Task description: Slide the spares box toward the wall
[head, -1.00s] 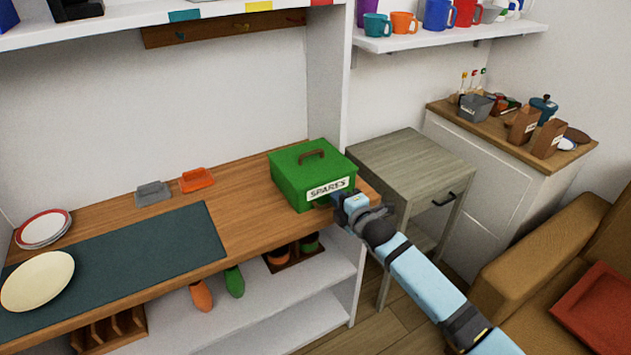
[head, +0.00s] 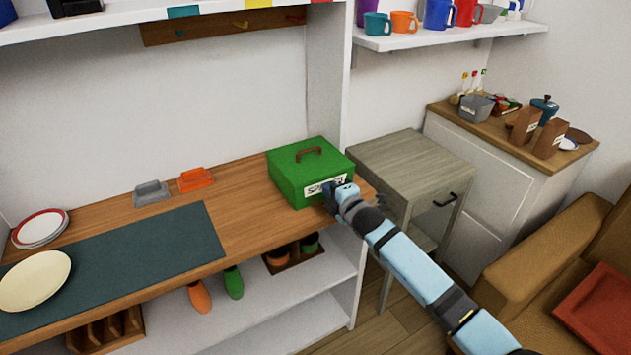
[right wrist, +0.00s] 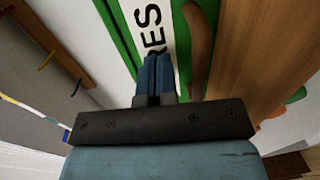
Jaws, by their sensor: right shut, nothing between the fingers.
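The spares box (head: 292,178) is a green lidded box with a brown handle and a white label. It sits upright at the right end of the wooden worktop, close to the white side panel. My right gripper (head: 329,190) is shut and empty, its fingertips at the labelled front face and covering part of the label. In the right wrist view the shut fingers (right wrist: 156,72) point at the label on the green face (right wrist: 122,38); they look touching or nearly so. The wall (head: 150,90) is behind the worktop. My left gripper is not in view.
A grey clip-like holder (head: 151,194) and an orange one (head: 196,180) stand left of the box at the back. A dark mat (head: 120,255) and plates (head: 35,281) lie further left. A grey side table (head: 410,160) stands to the right. The worktop between mat and box is clear.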

